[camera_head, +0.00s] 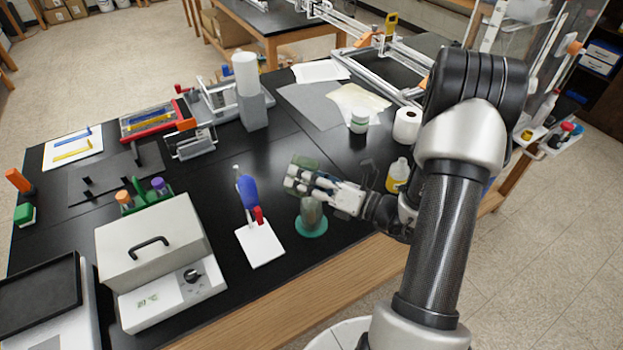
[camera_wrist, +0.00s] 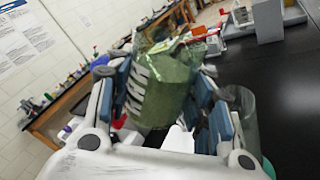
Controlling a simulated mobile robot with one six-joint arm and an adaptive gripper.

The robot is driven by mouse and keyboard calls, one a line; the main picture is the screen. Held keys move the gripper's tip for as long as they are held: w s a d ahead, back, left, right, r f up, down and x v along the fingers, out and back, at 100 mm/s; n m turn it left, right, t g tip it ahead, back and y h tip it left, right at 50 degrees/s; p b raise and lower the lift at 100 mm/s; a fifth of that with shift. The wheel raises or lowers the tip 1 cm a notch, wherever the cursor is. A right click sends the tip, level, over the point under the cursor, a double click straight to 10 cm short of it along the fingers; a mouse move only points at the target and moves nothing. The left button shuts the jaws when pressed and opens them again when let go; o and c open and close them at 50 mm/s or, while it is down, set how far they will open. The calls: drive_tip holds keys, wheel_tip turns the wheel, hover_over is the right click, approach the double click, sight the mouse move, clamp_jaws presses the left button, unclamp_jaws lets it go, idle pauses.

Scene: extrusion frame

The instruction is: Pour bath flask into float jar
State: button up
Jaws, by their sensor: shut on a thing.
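My gripper (camera_head: 298,180) is shut on a greenish see-through vessel, which I take to be the bath flask (camera_head: 305,163). In the wrist view the flask (camera_wrist: 166,92) sits between the two fingers, and it looks tilted. Below the gripper in the head view stands the float jar (camera_head: 312,212), a clear jar with a greyish look, on a round teal base (camera_head: 313,232). The jar (camera_wrist: 243,120) also shows at the right of the wrist view, beside the right finger. The gripper partly hides the jar's top. I cannot tell whether liquid is flowing.
A white board (camera_head: 260,245) with a blue-handled tool (camera_head: 247,192) lies left of the jar. A bottle with yellow liquid (camera_head: 397,176) stands right of the gripper. A lidded metal box (camera_head: 150,250) is at front left. A white tub (camera_head: 359,121) and paper roll (camera_head: 407,126) stand behind.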

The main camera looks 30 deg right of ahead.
drive_tip(key=shift+d+f+m, duration=0.1)
drive_tip(key=shift+f+m, duration=0.1)
drive_tip(key=shift+m, duration=0.3)
drive_tip(key=shift+r+m+p, duration=0.4)
drive_tip(key=shift+m+p, duration=0.4)
drive_tip(key=shift+p, duration=0.15)
idle(1.1)
drive_tip(key=shift+f+m, duration=0.3)
drive_tip(key=shift+m, duration=0.6)
idle(1.5)
drive_tip(key=shift+w+d+r+m+p, duration=0.1)
drive_tip(key=shift+r+m+p, duration=0.3)
drive_tip(key=shift+m+p, duration=0.4)
idle(1.3)
drive_tip(key=shift+f+m+p, duration=0.25)
drive_tip(key=shift+m+p, duration=0.2)
drive_tip(key=shift+m, duration=0.15)
idle(0.5)
